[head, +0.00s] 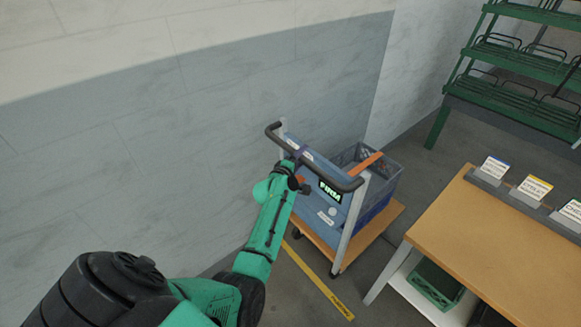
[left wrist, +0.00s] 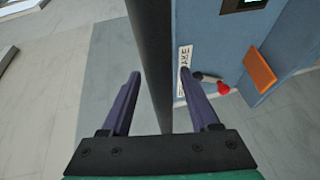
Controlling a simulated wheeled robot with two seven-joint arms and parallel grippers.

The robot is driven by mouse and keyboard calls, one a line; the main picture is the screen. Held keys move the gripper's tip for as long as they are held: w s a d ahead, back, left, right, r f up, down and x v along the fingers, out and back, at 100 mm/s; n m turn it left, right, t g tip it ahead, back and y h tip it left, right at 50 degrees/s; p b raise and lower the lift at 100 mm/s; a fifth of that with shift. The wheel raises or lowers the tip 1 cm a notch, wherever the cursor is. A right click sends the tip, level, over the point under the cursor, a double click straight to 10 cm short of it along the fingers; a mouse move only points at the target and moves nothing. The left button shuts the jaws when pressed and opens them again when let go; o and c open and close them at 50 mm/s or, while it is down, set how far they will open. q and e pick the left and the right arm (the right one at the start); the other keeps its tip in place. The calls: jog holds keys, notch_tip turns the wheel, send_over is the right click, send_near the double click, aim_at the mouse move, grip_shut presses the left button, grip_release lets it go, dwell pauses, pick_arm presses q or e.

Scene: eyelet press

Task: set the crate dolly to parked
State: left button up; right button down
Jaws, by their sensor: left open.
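The crate dolly (head: 387,224) stands by the wall, with an orange-brown deck, a blue panel (head: 322,205) and a dark push handle (head: 335,180). My left gripper (head: 302,162) is at the handle. In the left wrist view the dark handle bar (left wrist: 150,50) runs between its two open purple fingers (left wrist: 160,75), with gaps showing at both sides. Beyond it, the blue panel carries a white label (left wrist: 185,68) that seems to read BRAKE, a small lever with a red knob (left wrist: 223,88), and an orange block (left wrist: 260,70). My right gripper is not in view.
A wooden table (head: 470,235) with cards stands at right, with a green crate (head: 437,285) beneath. A green rack (head: 515,62) stands behind.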

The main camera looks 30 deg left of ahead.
pick_arm(q)
jog(key=s+d+r, duration=0.1)
jog(key=s+r, duration=0.1)
jog(key=s, duration=0.9)
jog(key=shift+d, duration=0.15)
